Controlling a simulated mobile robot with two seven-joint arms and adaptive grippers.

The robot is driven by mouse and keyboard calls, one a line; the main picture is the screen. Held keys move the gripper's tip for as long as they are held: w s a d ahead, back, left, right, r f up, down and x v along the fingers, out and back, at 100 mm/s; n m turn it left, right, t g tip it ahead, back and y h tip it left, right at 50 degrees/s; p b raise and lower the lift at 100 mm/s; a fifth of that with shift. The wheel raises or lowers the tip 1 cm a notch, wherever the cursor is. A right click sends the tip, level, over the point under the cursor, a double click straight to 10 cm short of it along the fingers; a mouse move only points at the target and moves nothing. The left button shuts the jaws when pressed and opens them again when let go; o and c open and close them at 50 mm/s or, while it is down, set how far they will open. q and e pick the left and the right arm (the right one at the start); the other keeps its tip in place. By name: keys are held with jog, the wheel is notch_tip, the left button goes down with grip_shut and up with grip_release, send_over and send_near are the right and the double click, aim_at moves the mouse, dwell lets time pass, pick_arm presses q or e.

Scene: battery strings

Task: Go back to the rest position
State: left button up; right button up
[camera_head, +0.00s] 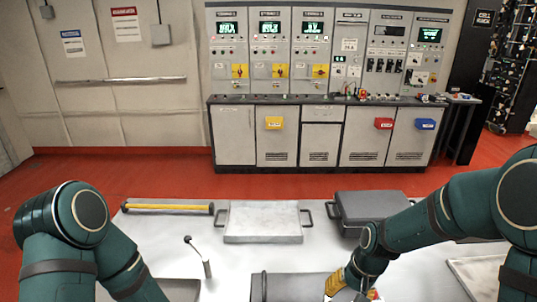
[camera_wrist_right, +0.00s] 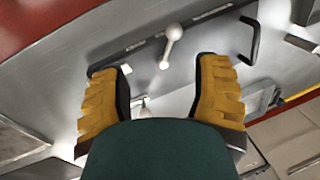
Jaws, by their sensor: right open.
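My right gripper (camera_head: 351,293) has yellow padded fingers and is at the bottom edge of the head view, over the right side of a dark grey tray-like box (camera_head: 290,287). In the right wrist view the right gripper (camera_wrist_right: 161,66) is open, with its two fingers wide apart and nothing between the pads. A pale round-ended lever (camera_wrist_right: 171,40) shows beyond the fingertips. I cannot tell how far it is from them. My left arm comes in at the lower left of the head view and bends down out of frame; its gripper is not in view.
On the pale table (camera_head: 230,262) stand a light flat case (camera_head: 263,222), a dark case (camera_head: 369,207), a yellow-striped bar (camera_head: 167,207) and an upright lever (camera_head: 206,264). Control cabinets (camera_head: 330,90) line the back wall beyond the red floor (camera_head: 120,172).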

jog(key=s+a+f+b, duration=0.2)
jog(key=s+a+f, duration=0.2)
jog(key=f, duration=0.6)
jog(key=s+a+f+t+y+b, duration=0.1)
jog(key=s+a+f, duration=0.4)
jog(key=f, duration=0.5)
jog(key=shift+s+f+t+y+b, duration=0.15)
jog(key=shift+s+t+y+b, duration=0.15)
jog(key=shift+s+b, duration=0.65)
jog(key=shift+s, duration=0.1)
